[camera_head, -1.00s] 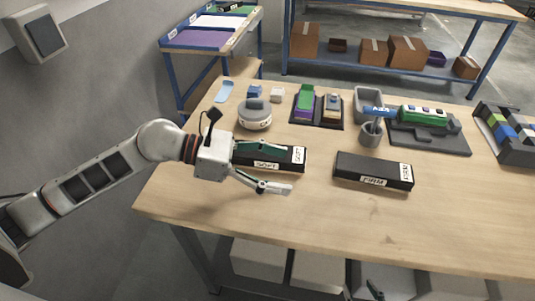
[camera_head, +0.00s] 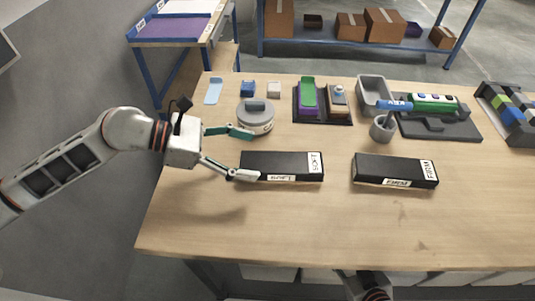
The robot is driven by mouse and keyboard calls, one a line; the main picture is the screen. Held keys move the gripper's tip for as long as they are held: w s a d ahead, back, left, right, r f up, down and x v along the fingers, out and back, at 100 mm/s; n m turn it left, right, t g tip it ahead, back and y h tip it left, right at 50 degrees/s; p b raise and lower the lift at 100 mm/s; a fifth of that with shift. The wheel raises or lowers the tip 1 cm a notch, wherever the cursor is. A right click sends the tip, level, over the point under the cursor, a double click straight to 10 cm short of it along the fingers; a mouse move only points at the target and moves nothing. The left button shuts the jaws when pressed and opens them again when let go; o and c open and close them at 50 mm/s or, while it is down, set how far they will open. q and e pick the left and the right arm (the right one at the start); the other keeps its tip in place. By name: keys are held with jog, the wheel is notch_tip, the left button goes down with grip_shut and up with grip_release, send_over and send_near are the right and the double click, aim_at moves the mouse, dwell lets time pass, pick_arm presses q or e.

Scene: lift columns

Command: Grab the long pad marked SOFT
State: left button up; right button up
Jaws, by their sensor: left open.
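The long black pad marked SOFT (camera_head: 270,163) lies flat on the wooden table, with white labels on its front side and right end. My left gripper (camera_head: 252,154) is open and empty at the pad's left end. Its lower finger overlaps the pad's front left corner in the picture, and its upper finger is behind the pad, by the grey round device. I cannot tell whether the lower finger touches the pad. A similar black pad marked FIRM (camera_head: 395,168) lies to the right. My right gripper's fingers are not seen.
The grey round device (camera_head: 256,120) stands just behind the SOFT pad. Farther back are a dark tray with green and purple blocks (camera_head: 323,118), a grey cup (camera_head: 381,130) and a grey bin (camera_head: 375,92). The table's front area (camera_head: 320,225) is clear.

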aim_at(279, 162)
pick_arm(q)
jog(key=shift+w+a, duration=0.15)
jog(key=shift+w, duration=0.1)
jog(key=x, duration=0.2)
jog(key=p+x, duration=0.1)
jog(key=x, duration=0.1)
jog(key=s+x, duration=0.1)
jog(key=x, duration=0.2)
jog(key=shift+r+p, duration=0.15)
jog(key=shift+p, duration=0.15)
jog(key=shift+w+d+f, duration=0.15)
jog(key=shift+d+f, duration=0.1)
jog(key=shift+d, duration=0.15)
jog(key=c, duration=1.7)
